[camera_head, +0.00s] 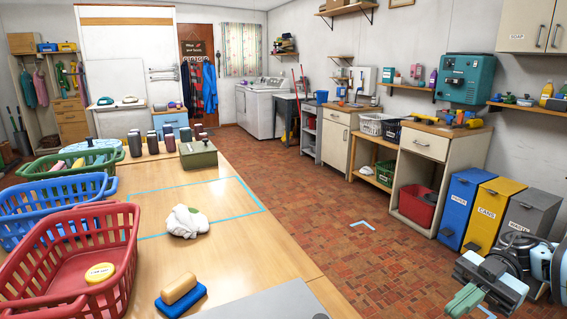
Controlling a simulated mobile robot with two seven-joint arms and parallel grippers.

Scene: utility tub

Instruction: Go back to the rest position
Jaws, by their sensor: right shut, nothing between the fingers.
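My right gripper (466,297) is at the lower right of the head view, over the floor to the right of the wooden table (285,240). Its fingers are shut with nothing between them, and it touches nothing that I can see. Part of my right arm (541,262) shows behind it at the right edge. My left gripper is not in view.
A red basket (128,255), a blue basket (60,208) and a green basket (45,168) stand along the table's left. Bins (492,205) stand behind my right arm.

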